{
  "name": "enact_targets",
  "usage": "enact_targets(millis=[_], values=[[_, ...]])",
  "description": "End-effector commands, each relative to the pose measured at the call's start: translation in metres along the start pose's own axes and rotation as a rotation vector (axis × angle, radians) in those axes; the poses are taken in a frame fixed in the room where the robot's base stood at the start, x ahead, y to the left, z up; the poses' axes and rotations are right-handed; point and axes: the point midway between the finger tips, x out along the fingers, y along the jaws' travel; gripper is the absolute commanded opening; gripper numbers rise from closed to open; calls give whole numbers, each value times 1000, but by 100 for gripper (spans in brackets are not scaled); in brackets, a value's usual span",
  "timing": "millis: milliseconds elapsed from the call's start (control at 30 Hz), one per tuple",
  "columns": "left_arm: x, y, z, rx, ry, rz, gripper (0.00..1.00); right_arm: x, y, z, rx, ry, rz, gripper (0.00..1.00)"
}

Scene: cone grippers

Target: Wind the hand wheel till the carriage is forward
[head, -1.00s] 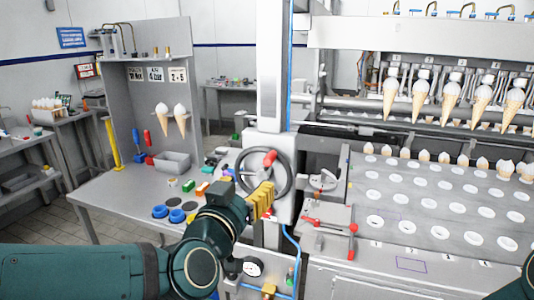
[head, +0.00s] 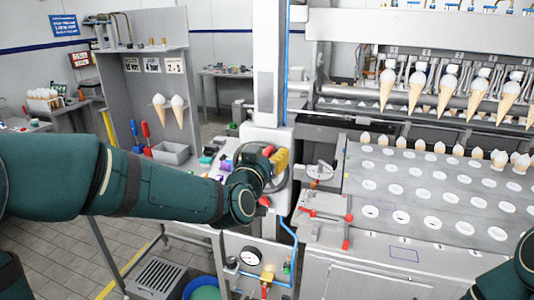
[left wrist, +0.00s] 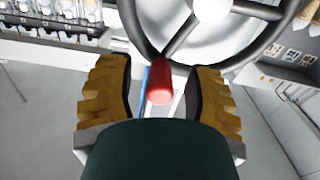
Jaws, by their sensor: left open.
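The hand wheel (head: 285,180) is a dark ring on the pale column housing, partly covered by my left gripper. Its red handle (head: 268,151) shows near the top of the wheel. My left gripper (head: 279,160) has yellow ribbed fingers and is at the wheel's upper part. In the left wrist view the red handle (left wrist: 160,84) stands between the two open fingers, with a gap on both sides; the wheel's rim and spokes (left wrist: 185,35) are just beyond. I cannot tell which part is the carriage. My right gripper is out of view; only part of that arm shows at lower right.
Right of the wheel is a bracket with red levers (head: 326,214) and a plate of round holes (head: 420,195). Several filled cones (head: 446,96) hang above it. A grey bin (head: 170,152) stands on the left bench. A pressure gauge (head: 250,256) sits below the wheel.

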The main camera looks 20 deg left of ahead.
Motion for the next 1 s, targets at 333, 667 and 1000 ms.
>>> enact_targets(millis=[333,667,1000], values=[[3,0,0,0,0,0,48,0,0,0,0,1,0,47],[3,0,0,1,0,0,0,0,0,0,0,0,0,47],[10,2,1,38,0,2,0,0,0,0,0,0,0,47]])
